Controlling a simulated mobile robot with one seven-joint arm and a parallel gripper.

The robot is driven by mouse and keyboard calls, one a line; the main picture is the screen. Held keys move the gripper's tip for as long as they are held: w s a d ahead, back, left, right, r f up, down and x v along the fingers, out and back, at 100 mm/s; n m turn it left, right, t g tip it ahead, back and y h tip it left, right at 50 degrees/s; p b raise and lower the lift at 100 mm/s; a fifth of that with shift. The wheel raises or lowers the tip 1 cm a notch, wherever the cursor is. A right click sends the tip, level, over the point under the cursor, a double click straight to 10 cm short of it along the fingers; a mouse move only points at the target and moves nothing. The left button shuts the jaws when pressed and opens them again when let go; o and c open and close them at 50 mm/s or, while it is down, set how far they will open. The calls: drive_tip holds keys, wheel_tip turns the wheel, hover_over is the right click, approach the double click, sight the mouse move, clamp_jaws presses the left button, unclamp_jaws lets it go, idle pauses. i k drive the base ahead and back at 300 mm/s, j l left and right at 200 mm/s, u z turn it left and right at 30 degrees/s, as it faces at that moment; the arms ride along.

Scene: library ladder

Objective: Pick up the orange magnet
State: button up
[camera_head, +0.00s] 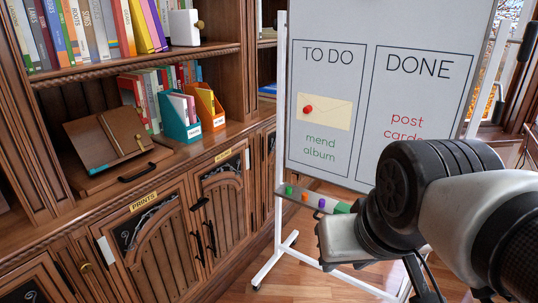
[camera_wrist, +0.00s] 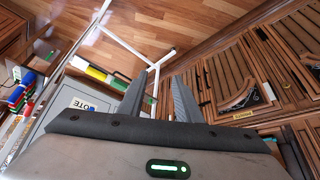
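The orange magnet (camera_head: 304,197) is a small knob on the ledge (camera_head: 312,202) under the whiteboard (camera_head: 335,95). It sits between a green magnet (camera_head: 288,188) and a purple magnet (camera_head: 321,203). My gripper (camera_wrist: 160,78) shows in the wrist view with its two dark fingers apart and nothing between them. In the head view, my arm is at the lower right, near the right part of the ledge and partly in front of the board. I cannot make out the orange magnet in the wrist view.
A red magnet (camera_head: 308,109) holds an envelope (camera_head: 326,112) under TO DO. A green item (camera_head: 342,207) lies on the ledge near my arm. The stand's white foot (camera_head: 276,261) is on the wood floor. A wooden cabinet (camera_head: 170,225) with books fills the left.

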sight(304, 195)
drive_tip(key=i+j+z, duration=0.5)
drive_tip(key=i+j, duration=0.15)
drive_tip(key=j, duration=0.35)
drive_tip(key=i+j+z, duration=0.2)
drive_tip(key=i, duration=0.15)
drive_tip(key=i+j+z, duration=0.15)
drive_tip(key=i, duration=0.2)
